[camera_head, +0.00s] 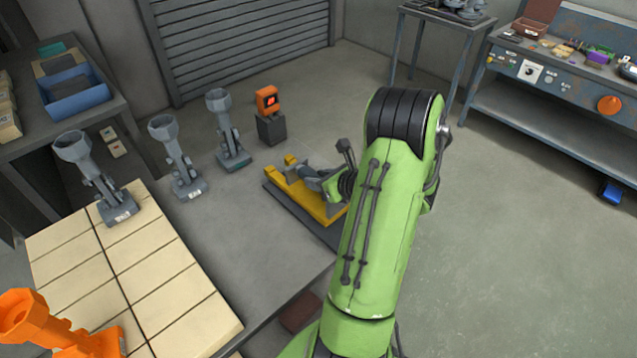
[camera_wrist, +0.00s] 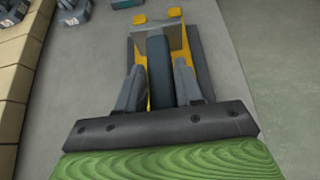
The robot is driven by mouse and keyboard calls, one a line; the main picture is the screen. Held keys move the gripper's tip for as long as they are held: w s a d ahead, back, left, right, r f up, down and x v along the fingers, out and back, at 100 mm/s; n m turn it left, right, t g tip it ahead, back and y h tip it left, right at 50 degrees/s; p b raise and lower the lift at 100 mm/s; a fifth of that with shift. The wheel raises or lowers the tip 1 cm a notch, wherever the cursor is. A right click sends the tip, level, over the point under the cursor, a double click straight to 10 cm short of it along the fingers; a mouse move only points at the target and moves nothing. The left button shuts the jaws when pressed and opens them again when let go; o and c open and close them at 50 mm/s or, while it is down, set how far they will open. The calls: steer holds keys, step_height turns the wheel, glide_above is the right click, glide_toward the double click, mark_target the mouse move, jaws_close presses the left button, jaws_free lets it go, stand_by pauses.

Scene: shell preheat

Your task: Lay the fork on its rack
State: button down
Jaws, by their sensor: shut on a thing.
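The yellow rack (camera_head: 302,197) sits on a dark base plate on the grey bench top, left of my green arm. My gripper (camera_wrist: 159,66) is shut on the dark handle of the fork (camera_wrist: 158,80), which runs lengthwise between the two fingers. A grey flat part lies beyond the handle, between two yellow blocks. In the head view my gripper (camera_head: 334,184) is low over the rack's right end, partly hidden by my arm. I cannot tell whether the fork touches the rack.
Several grey stands (camera_head: 233,140) line the bench to the left. An orange-screened box (camera_head: 268,113) stands behind the rack. Cream blocks (camera_head: 70,262) and an orange stand (camera_head: 55,325) are at front left. A control bench (camera_head: 560,70) is at back right.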

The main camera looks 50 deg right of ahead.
steer(key=shift+d+f, duration=0.1)
steer(key=shift+f, duration=0.05)
steer(key=c, duration=0.7)
jaws_free()
steer(key=shift+f, duration=0.1)
steer(key=shift+c, duration=0.2)
